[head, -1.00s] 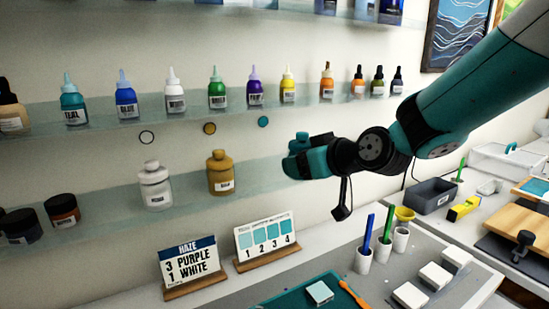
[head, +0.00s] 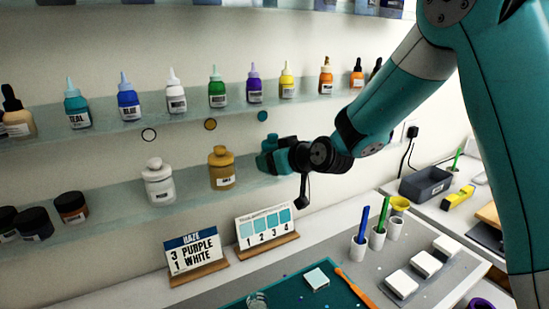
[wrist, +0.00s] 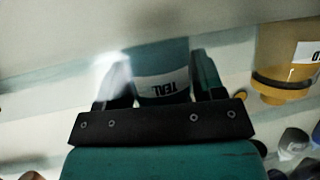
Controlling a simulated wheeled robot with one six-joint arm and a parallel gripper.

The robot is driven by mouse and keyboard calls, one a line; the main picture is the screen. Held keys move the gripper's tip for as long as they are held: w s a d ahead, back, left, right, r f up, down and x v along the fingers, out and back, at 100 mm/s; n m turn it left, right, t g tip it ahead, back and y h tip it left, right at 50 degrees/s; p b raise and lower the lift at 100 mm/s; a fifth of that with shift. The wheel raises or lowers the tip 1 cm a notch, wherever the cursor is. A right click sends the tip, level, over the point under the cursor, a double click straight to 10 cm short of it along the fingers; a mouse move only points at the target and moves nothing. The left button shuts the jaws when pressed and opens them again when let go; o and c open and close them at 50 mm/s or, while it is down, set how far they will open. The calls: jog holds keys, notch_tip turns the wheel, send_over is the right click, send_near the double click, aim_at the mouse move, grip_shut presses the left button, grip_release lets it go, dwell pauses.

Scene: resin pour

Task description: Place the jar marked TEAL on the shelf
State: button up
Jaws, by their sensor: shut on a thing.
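The teal jar (head: 267,146) is partly hidden by my gripper in the head view. In the wrist view the jar (wrist: 162,60) sits between both fingers, its label (wrist: 162,86) reading TEAL upside down. My gripper (wrist: 163,82) is shut on it; in the head view my gripper (head: 274,158) comes in from the right. The jar is at the right end of the lower glass shelf (head: 108,206), right of a gold jar (head: 221,168). I cannot tell whether its base touches the shelf.
A white jar (head: 158,184) stands left of the gold one. Dark-lidded jars (head: 71,207) are at the far left. Above, dropper bottles (head: 217,88) line the upper shelf (head: 150,125). A teal dot (head: 262,116) marks the wall above my gripper. Cards (head: 195,255) stand below.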

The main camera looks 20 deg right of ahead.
jog(key=shift+f+b, duration=0.25)
jog(key=shift+b, duration=0.05)
jog(key=o, duration=1.1)
jog(key=shift+r, duration=0.1)
jog(key=shift+r, duration=0.1)
jog(key=shift+r+p, duration=0.2)
jog(key=shift+p, duration=0.25)
jog(key=b+v, duration=0.4)
jog(key=v, duration=0.8)
jog(key=s+a+f+n+g+y, duration=0.25)
jog(key=s+a+g, duration=0.55)
jog(key=s, duration=0.5)
jog(key=s+g+h, duration=0.1)
jog(key=s, duration=0.3)
jog(key=s+f+g+h, duration=0.1)
jog(key=s+g, duration=0.1)
jog(key=s, duration=0.2)
jog(key=s+f+g+h, duration=0.1)
jog(key=s, duration=0.3)
jog(key=shift+s+a+f+g+p, duration=0.2)
jog(key=shift+s+a+g+p, duration=0.1)
jog(key=shift+s, duration=0.1)
